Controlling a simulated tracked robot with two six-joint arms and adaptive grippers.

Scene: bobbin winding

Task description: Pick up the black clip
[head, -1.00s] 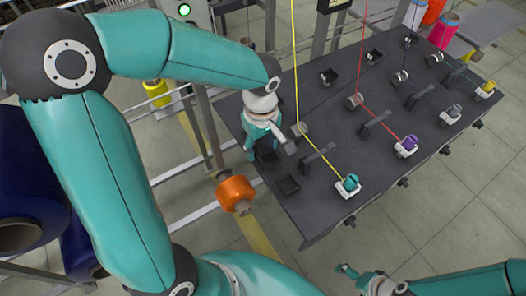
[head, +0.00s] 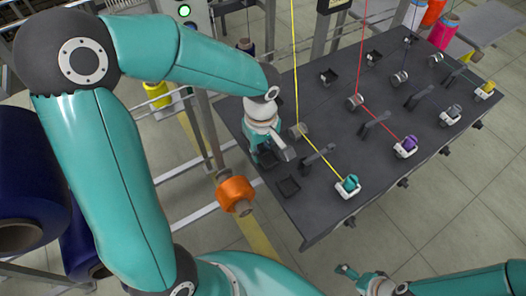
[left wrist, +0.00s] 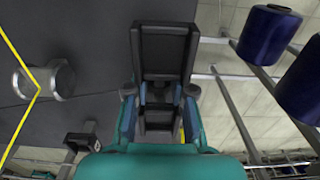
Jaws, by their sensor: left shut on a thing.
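The black clip (left wrist: 162,48) is a dark rectangular piece in the left wrist view, between the two fingertips. My left gripper (left wrist: 160,90) is shut on it, one finger at each side. In the head view my left gripper (head: 263,152) points down at the left edge of the dark table, and the clip is mostly hidden there. My right gripper (head: 352,273) is at the bottom of the head view, apart from the table; its jaws are too small to judge.
The dark table (head: 335,135) carries several guides, spools and bobbins with yellow and red threads. An orange spool (head: 236,194) stands off the table's left edge. The yellow thread (head: 295,75) runs close by.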

